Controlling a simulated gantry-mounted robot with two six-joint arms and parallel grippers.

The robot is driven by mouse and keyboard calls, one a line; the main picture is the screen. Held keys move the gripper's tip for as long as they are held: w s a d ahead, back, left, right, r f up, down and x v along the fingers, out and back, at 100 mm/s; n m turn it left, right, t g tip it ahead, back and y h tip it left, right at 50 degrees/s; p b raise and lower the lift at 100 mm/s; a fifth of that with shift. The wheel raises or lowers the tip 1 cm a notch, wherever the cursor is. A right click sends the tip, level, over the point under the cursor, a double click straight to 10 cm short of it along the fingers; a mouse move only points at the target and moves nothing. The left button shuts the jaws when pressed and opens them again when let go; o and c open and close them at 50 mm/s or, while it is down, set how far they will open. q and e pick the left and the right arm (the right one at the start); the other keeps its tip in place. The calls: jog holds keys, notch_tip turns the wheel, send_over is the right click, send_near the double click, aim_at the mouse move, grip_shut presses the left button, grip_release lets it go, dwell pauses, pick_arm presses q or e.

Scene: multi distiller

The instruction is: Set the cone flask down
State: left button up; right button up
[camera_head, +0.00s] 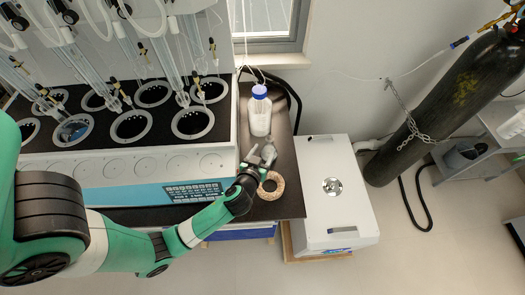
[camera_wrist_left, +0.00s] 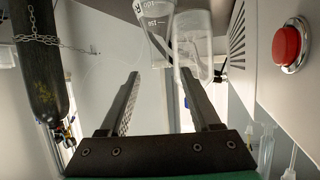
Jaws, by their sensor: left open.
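The cone flask (camera_wrist_left: 153,28) is clear glass with white graduation marks. In the wrist view, which is turned upside down, it shows at the top centre, apart from the fingers. In the head view the flask (camera_head: 267,147) is small and partly hidden beside my left gripper (camera_head: 262,157), on the dark bench top right of the distiller. My left gripper (camera_wrist_left: 160,90) is open, with nothing between its two fingers. My right gripper is in neither view.
A blue-capped bottle (camera_head: 260,113) stands behind the flask and also shows in the wrist view (camera_wrist_left: 196,45). A cork ring (camera_head: 271,186) lies in front of the gripper. The distiller (camera_head: 120,165) stands left, with a red button (camera_wrist_left: 286,45). A white box unit (camera_head: 325,190) stands right.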

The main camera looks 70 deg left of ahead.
pick_arm(q)
jog(key=shift+s+d+r, duration=0.2)
jog(key=shift+s+d, duration=0.15)
jog(key=shift+d, duration=0.05)
jog(key=w+d+r+m+t+h, duration=0.1)
jog(key=w+d+r+t, duration=0.3)
jog(key=r, duration=0.6)
jog(key=w+d+r+m+t+h, duration=0.1)
jog(key=w+d+r+t, duration=0.1)
jog(key=w+r, duration=0.55)
jog(key=w+d+r+t+h, duration=0.1)
jog(key=w+d+r+t, duration=0.15)
jog(key=r, duration=0.85)
jog(key=s+d+r+m+t+h, duration=0.3)
jog(key=d+r, duration=0.1)
jog(key=r, duration=0.6)
jog(key=s+d+r+m+t+h, duration=0.2)
jog(key=s+d+r+t+h, duration=0.1)
jog(key=r, duration=0.8)
jog(key=s+d+r+m+t+h, duration=0.3)
jog(key=s+d+r+t, duration=0.1)
jog(key=r, duration=0.7)
jog(key=shift+d+r+m, duration=0.25)
jog(key=shift+d+m, duration=0.05)
jog(key=shift+d, duration=0.6)
